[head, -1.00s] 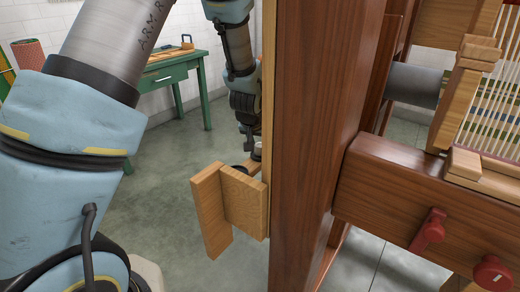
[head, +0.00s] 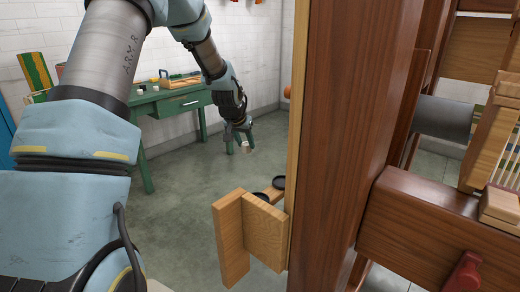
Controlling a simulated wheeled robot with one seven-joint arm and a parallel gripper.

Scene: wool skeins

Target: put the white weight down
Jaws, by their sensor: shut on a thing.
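My gripper (head: 240,138) hangs at the end of my arm, left of the tall wooden post and above the small wooden shelf. It is shut on a small pale thing (head: 246,149) between its fingertips, which looks like the white weight. The thing is small in the picture and partly covered by the fingers. It is held in the air, apart from the shelf.
The wooden shelf (head: 266,232) on the post (head: 335,150) carries black discs (head: 279,182). A green table (head: 180,104) stands at the back wall with a wooden tray and small items. The loom's beams fill the right. Open floor (head: 190,190) lies between.

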